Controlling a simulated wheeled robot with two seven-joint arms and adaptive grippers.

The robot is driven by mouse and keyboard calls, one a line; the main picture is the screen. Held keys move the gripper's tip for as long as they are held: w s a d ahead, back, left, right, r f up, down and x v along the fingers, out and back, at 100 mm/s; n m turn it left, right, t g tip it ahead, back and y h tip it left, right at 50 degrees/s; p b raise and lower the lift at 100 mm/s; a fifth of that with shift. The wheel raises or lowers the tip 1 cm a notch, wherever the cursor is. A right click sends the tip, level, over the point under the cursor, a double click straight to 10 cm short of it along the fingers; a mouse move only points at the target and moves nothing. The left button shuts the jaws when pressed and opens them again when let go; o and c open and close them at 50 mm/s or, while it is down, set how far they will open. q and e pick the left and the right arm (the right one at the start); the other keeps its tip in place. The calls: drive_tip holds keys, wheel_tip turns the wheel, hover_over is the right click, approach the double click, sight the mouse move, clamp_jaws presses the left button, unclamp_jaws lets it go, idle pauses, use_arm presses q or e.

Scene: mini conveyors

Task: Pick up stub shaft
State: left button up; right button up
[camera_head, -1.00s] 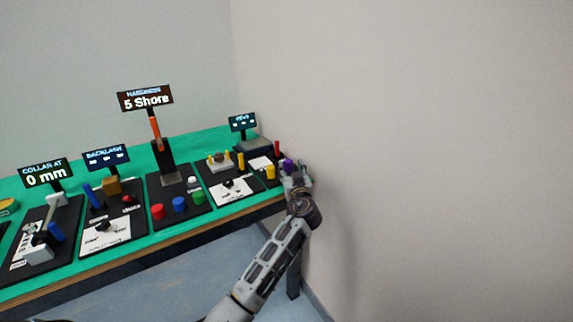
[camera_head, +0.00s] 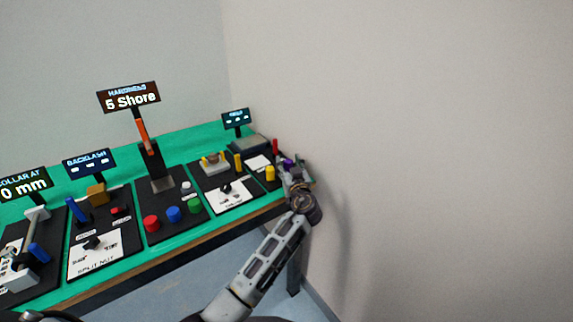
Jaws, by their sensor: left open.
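My left gripper (camera_head: 295,170) is open at the right end of the green bench, by the last black station. A small purple piece (camera_head: 288,161) shows at its fingers, partly hidden by them. I cannot tell whether they touch it. A short yellow cylinder (camera_head: 270,173) stands upright just left of the gripper, and a red cylinder (camera_head: 275,146) stands behind it. No label tells which of these small pieces is the stub shaft. My right gripper is not in view.
The green bench (camera_head: 180,240) carries several black stations with signs. The hardness station has red (camera_head: 151,223), blue (camera_head: 174,214) and green (camera_head: 195,206) cylinders. A bare wall (camera_head: 430,150) rises close on the right of my gripper.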

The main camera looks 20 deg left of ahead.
sight(289, 163)
use_arm(q)
clamp_jaws()
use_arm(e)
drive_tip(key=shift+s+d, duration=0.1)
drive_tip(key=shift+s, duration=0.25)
use_arm(q)
drive_tip(key=shift+r, duration=0.15)
